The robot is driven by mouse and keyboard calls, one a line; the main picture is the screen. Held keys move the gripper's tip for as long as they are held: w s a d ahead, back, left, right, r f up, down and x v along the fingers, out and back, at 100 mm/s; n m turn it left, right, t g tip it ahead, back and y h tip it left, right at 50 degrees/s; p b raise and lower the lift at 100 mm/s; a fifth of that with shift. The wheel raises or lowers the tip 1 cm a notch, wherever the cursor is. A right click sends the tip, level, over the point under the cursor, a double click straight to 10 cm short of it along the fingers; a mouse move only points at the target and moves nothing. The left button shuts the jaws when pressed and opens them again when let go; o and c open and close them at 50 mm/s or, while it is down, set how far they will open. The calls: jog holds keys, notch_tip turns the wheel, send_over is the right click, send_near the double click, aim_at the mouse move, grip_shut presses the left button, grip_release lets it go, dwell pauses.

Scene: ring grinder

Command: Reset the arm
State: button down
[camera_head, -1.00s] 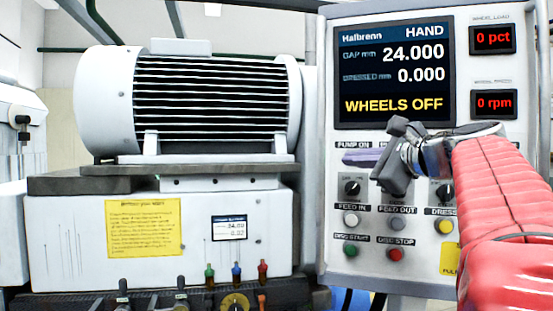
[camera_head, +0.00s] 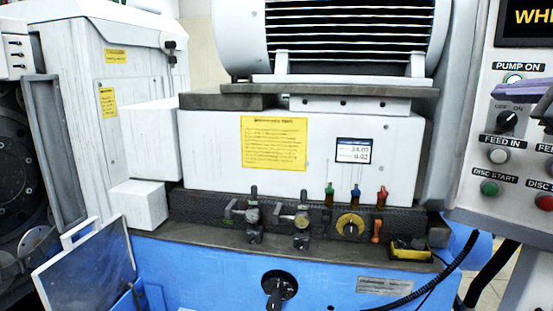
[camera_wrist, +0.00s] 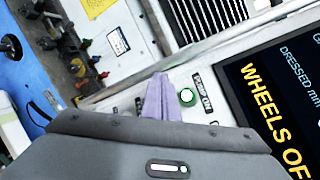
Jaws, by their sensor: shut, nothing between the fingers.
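My gripper shows as closed purple fingers at the right edge of the head view (camera_head: 515,92), in front of the control panel (camera_head: 470,190). In the wrist view the fingers (camera_wrist: 161,98) are shut and empty, beside the green-ringed PUMP ON button (camera_wrist: 187,97). That button also shows in the head view (camera_head: 514,79), just above the fingers. I cannot tell whether the fingertips touch the panel. Most of my arm is outside the head view.
The panel's screen (camera_wrist: 285,110) is close to my gripper. The FEED IN button (camera_head: 498,157) and green DISC START button (camera_head: 489,188) sit lower on the panel. The grinder body (camera_head: 215,150), with valves and a yellow knob (camera_head: 350,225), stands left.

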jog(key=w+a+f+n+g, duration=0.3)
jog(key=w+a+f+n, duration=0.2)
jog(key=a+f+n, duration=0.35)
jog(key=s+a+f+n+g+y, duration=0.1)
jog(key=s+a+f+n, duration=0.1)
jog(key=a+f, duration=0.45)
jog(key=s+a+f+n+g+y, duration=0.1)
jog(key=s+a+f+n+g, duration=0.15)
jog(key=a+f, duration=0.35)
jog(key=s+a+f+n+g, duration=0.2)
jog(key=s+a+f+n, duration=0.2)
jog(key=f, duration=0.7)
jog(key=s+a+f+n+g, duration=0.2)
jog(key=s+a+f+n, duration=0.3)
jog(key=s+f+n, duration=0.4)
notch_tip(320, 180, down, 3)
jog(key=shift+s+a+f+h, duration=0.2)
jog(key=shift+s+h, duration=0.2)
jog(key=shift+s, duration=0.85)
